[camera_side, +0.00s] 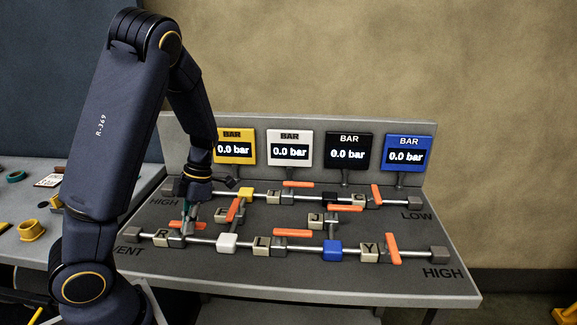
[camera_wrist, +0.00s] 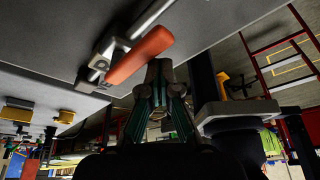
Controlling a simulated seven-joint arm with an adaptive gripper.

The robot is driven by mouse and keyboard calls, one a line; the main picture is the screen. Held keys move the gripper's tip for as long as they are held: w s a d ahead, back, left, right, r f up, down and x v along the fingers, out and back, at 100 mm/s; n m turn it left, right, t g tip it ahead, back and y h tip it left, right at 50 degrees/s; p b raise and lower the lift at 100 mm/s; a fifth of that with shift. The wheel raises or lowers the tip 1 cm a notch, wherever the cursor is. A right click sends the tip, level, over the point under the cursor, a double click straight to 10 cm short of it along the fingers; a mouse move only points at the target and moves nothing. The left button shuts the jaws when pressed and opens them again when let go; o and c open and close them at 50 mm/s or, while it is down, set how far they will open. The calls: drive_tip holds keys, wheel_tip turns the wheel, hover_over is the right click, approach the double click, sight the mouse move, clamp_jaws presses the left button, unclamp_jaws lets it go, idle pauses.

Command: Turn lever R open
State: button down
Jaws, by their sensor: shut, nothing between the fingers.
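The block marked R (camera_side: 161,236) sits on the front pipe near its left end, beside VENT. Its orange lever (camera_side: 187,225) lies roughly along the pipe, partly hidden by my gripper. In the wrist view the orange lever (camera_wrist: 140,55) is just beyond my fingertips, roughly parallel to the bright pipe. My gripper (camera_side: 187,210) points down at the lever from above. In the wrist view my gripper (camera_wrist: 159,70) is shut and empty, its tips close to the lever's side. I cannot tell whether they touch it.
Several other orange levers stand on the panel, with lever E (camera_side: 233,209) close to the right of my gripper and lever L (camera_side: 293,233) farther along the front pipe. A white block (camera_side: 227,243) lies between R and L. Several gauges, including the yellow one (camera_side: 234,146), read 0.0 bar.

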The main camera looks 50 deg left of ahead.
drive_tip(key=shift+w+a, duration=0.1)
drive_tip(key=shift+w, duration=0.35)
drive_tip(key=s+d, duration=0.3)
drive_tip(key=shift+s+d, duration=0.2)
drive_tip(key=shift+s, duration=0.1)
wheel_tip(320, 180, up, 10)
drive_tip(key=w+a, duration=0.2)
drive_tip(key=shift+w+a+f, duration=0.15)
drive_tip(key=shift+a+f, duration=0.1)
drive_tip(key=shift+a, duration=0.1)
